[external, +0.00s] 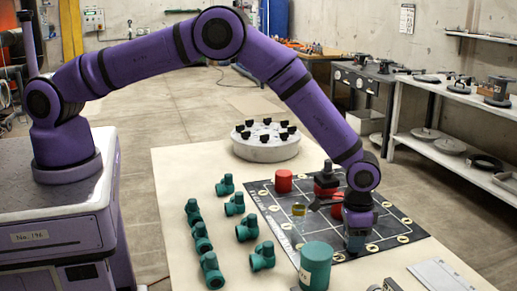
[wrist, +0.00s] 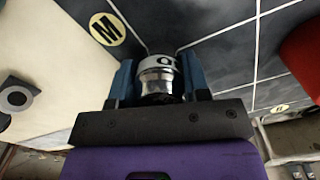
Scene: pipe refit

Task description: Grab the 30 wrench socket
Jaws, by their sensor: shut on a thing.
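My gripper (wrist: 156,64) is shut on a silver metal wrench socket (wrist: 160,82), with one blue finger on each side. A white band near the top of the socket carries a dark mark, only partly readable, so I cannot confirm the number 30. In the external view my gripper (external: 357,240) points down at the right front of the dark gridded mat (external: 392,236). The socket is mostly hidden by the fingers there. I cannot tell whether it touches the mat.
Red cylinders (external: 283,181) stand on the mat, and a clear, yellow-topped piece (external: 299,216) stands left of my gripper. A green cylinder (external: 315,268) is in front. Several green pipe fittings (external: 247,228) lie left. A round white holder (external: 264,148) is behind.

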